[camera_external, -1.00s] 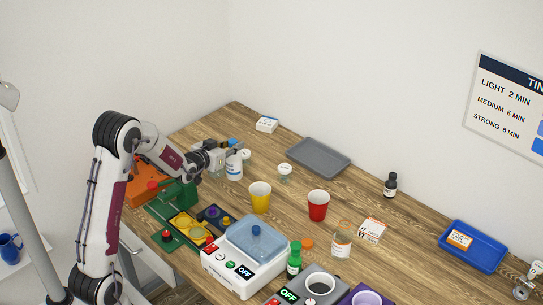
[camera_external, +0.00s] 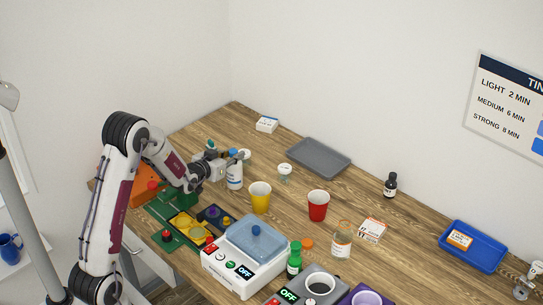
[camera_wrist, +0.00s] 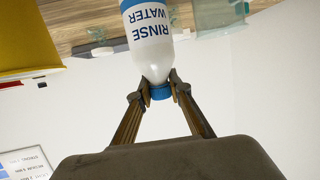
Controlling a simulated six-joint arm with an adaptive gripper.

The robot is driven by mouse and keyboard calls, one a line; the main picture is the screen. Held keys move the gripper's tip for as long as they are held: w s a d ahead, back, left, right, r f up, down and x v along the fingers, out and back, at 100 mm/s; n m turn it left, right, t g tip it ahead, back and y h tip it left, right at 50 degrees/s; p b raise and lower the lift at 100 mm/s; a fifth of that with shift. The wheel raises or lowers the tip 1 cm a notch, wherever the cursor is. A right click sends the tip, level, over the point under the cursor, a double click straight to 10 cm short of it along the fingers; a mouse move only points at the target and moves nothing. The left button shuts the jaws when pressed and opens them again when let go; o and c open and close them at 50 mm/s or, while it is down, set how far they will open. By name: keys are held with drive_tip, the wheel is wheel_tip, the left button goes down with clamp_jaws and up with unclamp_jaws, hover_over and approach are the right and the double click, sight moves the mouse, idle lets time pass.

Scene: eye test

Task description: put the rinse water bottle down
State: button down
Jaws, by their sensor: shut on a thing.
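The rinse water bottle (camera_external: 235,176) is white with a blue label band and a blue cap. It is upright at the left part of the wooden table. In the wrist view the bottle (camera_wrist: 151,45) appears upside down, with its lettering readable as RINSE WATER. My gripper (camera_external: 231,160) is shut on the bottle at its neck, just by the cap. In the wrist view the fingertips of my gripper (camera_wrist: 158,88) sit on both sides of the neck and cap. I cannot tell whether the bottle's base touches the table.
A yellow cup (camera_external: 260,198) stands near the bottle, to its right, and a red cup (camera_external: 318,206) farther right. A small jar (camera_external: 285,172) and a grey tray (camera_external: 319,158) are behind. A green stand (camera_external: 181,194) is in front, left. Bare table lies between the jar and the cups.

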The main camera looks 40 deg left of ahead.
idle(0.3)
drive_tip(key=c, duration=1.8)
unclamp_jaws()
drive_tip(key=shift+f, duration=0.15)
drive_tip(key=shift+c, duration=0.2)
drive_tip(key=shift+s+r, duration=0.1)
drive_tip(key=shift+r, duration=0.1)
drive_tip(key=v, duration=1.2)
